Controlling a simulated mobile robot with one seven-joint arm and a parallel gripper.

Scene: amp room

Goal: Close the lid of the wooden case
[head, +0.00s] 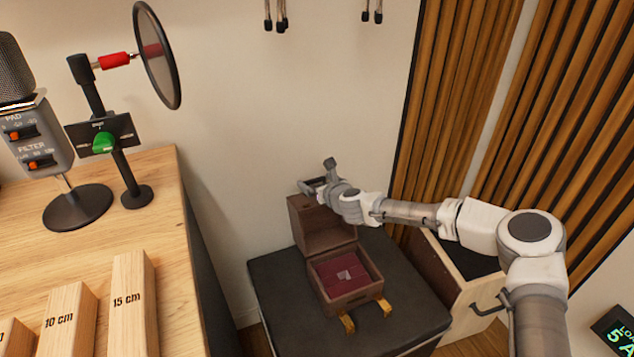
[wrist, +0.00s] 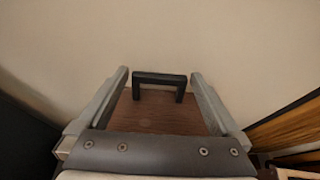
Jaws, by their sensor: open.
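The wooden case (head: 345,299) stands open on a black-topped surface against the wall. Its dark brown lid (head: 322,232) stands up at the back. A dark red lining with a small grey piece (head: 345,275) shows inside. My gripper (head: 318,175) is open at the lid's upper edge. In the wrist view, my gripper (wrist: 160,74) has its fingers spread on either side of a brown wooden panel (wrist: 158,112), seemingly the lid. A black handle-like bracket (wrist: 160,76) shows between the fingertips. I cannot tell whether the fingers touch the lid.
The black top (head: 278,283) has bare room left of the case. An open drawer (head: 455,278) is on the right, under my arm. A wooden desk (head: 155,185) with a microphone, pop filter (head: 158,55) and marked blocks (head: 130,305) is on the left. Slatted panels (head: 450,90) line the right wall.

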